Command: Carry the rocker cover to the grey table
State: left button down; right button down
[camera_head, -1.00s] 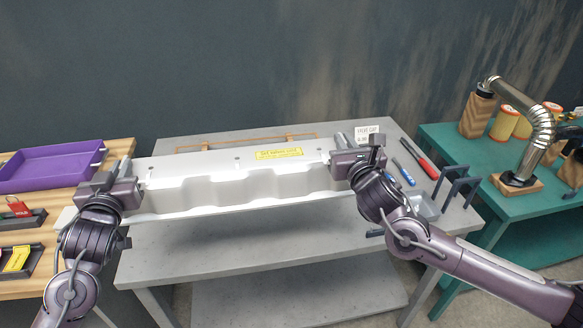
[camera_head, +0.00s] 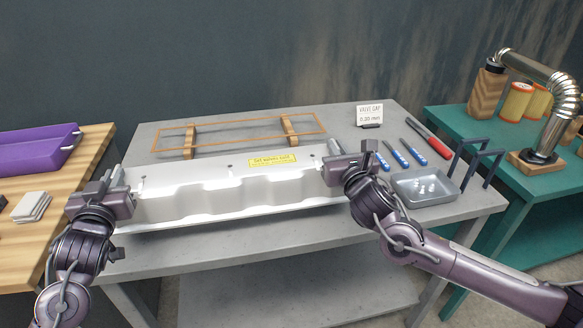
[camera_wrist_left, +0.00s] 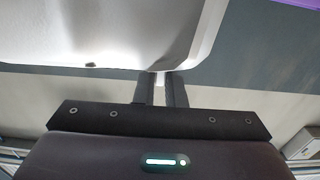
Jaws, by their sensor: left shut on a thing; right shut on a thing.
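The rocker cover (camera_head: 225,200) is a long white-silver casting with a yellow label on top. It spans between my two grippers in the head view, over the front part of the grey table (camera_head: 290,242). My left gripper (camera_head: 124,185) is shut on its left end. My right gripper (camera_head: 335,160) is shut on its right end. In the left wrist view the cover (camera_wrist_left: 110,35) fills the upper left, with the jaws (camera_wrist_left: 160,84) at its edge. I cannot tell whether the cover's underside touches the tabletop.
An orange gasket frame (camera_head: 240,130) on wooden blocks lies behind the cover. A wooden table stands left, a green one right.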

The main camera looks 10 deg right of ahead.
pick_arm(q)
jog(key=shift+f, duration=0.25)
pick_arm(e)
jog(key=shift+d+f, duration=0.1)
jog(key=shift+f, duration=0.15)
